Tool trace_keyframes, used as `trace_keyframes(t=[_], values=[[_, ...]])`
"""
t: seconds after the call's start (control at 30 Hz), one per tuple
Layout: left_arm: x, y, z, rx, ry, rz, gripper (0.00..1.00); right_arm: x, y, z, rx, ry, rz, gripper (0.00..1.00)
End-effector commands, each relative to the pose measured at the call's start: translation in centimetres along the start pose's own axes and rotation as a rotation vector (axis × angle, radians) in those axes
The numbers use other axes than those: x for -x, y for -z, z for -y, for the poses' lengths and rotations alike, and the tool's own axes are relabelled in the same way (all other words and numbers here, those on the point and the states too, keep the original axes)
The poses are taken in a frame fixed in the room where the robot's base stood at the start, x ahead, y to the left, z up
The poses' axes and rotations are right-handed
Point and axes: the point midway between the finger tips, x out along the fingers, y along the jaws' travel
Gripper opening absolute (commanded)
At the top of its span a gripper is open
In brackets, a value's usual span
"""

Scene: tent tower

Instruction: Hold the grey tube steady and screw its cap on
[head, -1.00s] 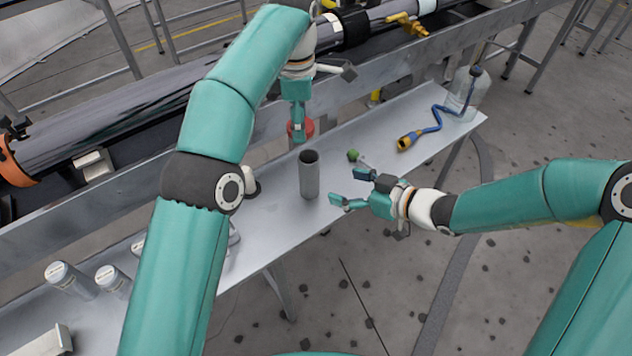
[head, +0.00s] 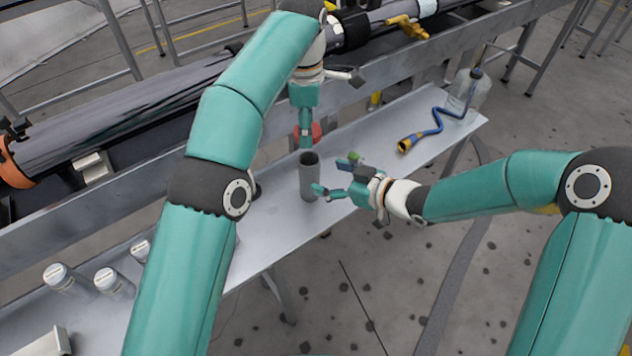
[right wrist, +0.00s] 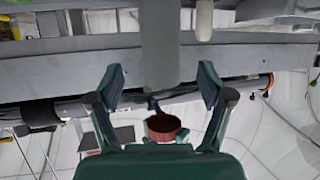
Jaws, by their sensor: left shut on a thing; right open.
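The grey tube (head: 310,180) stands upright on the bench, its open mouth facing up. In the right wrist view the tube (right wrist: 160,45) appears with its mouth end downward. My left gripper (head: 306,138) is above the tube and shut on the red cap (head: 317,131), which its fingers partly hide. The cap (right wrist: 163,127) also shows in the right wrist view, apart from the tube's mouth. My right gripper (head: 333,177) is open beside the tube on its right. In its wrist view the fingers (right wrist: 161,82) stand either side of the tube; contact is not visible.
On the bench (head: 270,215), a small green object (head: 355,157) lies behind my right gripper. A blue hose with a yellow end (head: 406,144) and a clear bottle (head: 468,90) are further right. Several lidded jars (head: 112,282) stand at the left. A long dark tube (head: 130,110) runs behind.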

Motion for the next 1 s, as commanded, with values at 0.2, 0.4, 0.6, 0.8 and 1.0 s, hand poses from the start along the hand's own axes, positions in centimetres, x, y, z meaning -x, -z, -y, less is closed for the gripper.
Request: trace_keyframes(t=[0.2, 0.4, 0.6, 0.8, 1.0], values=[[0.0, 0.0, 0.0, -0.001, 0.000, 0.000, 0.38, -4.0, -0.1, 0.1, 0.000, 0.002, 0.002, 0.79], [0.0, -0.1, 0.0, -0.001, 0.000, 0.000, 0.38, -6.0, -0.1, 0.0, 0.000, 0.000, 0.001, 0.79], [0.0, -0.1, 0.0, -0.001, 0.000, 0.000, 0.38, -6.6, 0.0, 0.0, -0.001, -0.001, 0.001, 0.79], [0.0, -0.1, 0.0, -0.001, 0.000, 0.000, 0.38, -6.6, -0.1, 0.0, -0.001, -0.002, 0.001, 0.79], [0.0, -0.1, 0.0, -0.002, 0.000, 0.000, 0.38, -6.6, -0.1, 0.0, -0.001, -0.002, 0.001, 0.49]])
